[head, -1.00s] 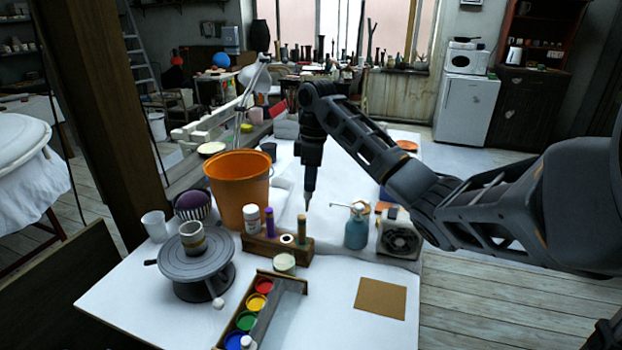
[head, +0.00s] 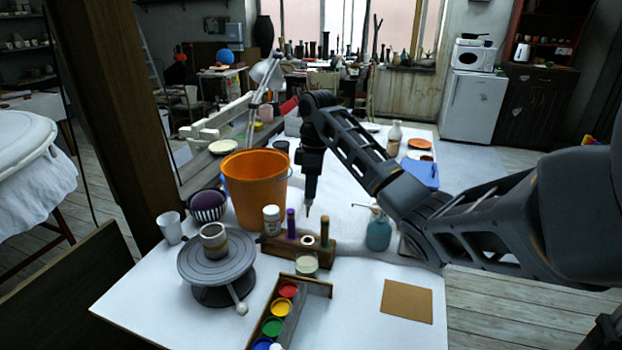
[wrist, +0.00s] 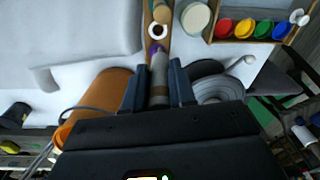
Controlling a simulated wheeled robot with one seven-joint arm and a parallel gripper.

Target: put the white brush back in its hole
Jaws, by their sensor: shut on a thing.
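The wooden holder block (head: 272,248) stands on the white table. A purple handle (head: 291,222) and a tan handle (head: 324,232) stand in it, with a white-rimmed hole (head: 307,241) between them. My gripper (head: 311,185) points down above the block, shut on a slim, pale brush with a light tip (head: 308,211). The tip appears just above the white-rimmed hole, apart from it. In the wrist view, the grey-white brush (wrist: 158,75) lies between both fingers; the white-rimmed hole (wrist: 158,31) and purple handle (wrist: 155,47) show beyond it.
A white jar (head: 272,219) and an orange bucket (head: 257,190) stand left of the gripper. A turntable (head: 228,268) with a cup is at front left. A paint tray (head: 300,296) lies in front, a teal bottle (head: 379,233) to the right. Table by the brown square (head: 407,301) is clear.

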